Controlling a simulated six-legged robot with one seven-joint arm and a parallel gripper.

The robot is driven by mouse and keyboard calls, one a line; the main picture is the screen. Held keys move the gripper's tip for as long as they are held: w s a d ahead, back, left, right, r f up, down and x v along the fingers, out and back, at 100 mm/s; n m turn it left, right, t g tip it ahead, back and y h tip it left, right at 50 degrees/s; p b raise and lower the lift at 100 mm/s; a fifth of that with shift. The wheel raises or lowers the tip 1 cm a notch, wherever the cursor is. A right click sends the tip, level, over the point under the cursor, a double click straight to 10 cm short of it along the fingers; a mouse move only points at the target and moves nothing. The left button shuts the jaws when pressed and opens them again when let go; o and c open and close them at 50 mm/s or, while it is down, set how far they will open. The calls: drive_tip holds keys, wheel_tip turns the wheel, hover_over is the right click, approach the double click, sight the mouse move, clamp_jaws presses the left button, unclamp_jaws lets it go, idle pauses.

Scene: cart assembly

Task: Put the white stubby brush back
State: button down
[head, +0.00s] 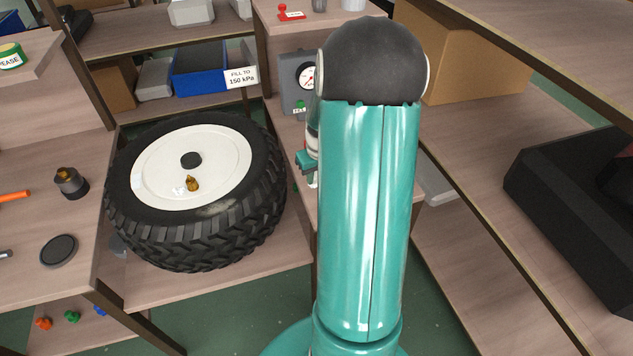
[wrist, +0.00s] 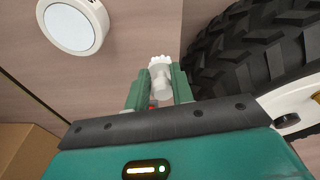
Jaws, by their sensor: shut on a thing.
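The white stubby brush (wrist: 162,83) is held between the two green fingers of my gripper (wrist: 158,92) in the wrist view. Its white bristle end points away from the gripper, over a wood-coloured surface. I cannot tell whether the bristles touch that surface. In the head view my own arm hides most of the gripper; only a small teal part of it (head: 305,160) shows at the arm's left side, right of the tyre. The brush is not clear in that view.
A large wheel with a black tyre (head: 215,232) lies left of my arm; the tyre is also close right of the gripper in the wrist view (wrist: 250,45). A gauge box (head: 292,88) stands behind. A round cream object (wrist: 72,25) is at upper left.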

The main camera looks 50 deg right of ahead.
sight(316, 183)
drive_tip(key=shift+w+d+f, duration=0.2)
drive_tip(key=shift+d+f, duration=0.15)
drive_tip(key=shift+f, duration=1.6)
drive_tip(key=shift+f, duration=0.1)
drive_tip(key=shift+f, duration=0.1)
drive_tip(key=c, duration=1.2)
unclamp_jaws()
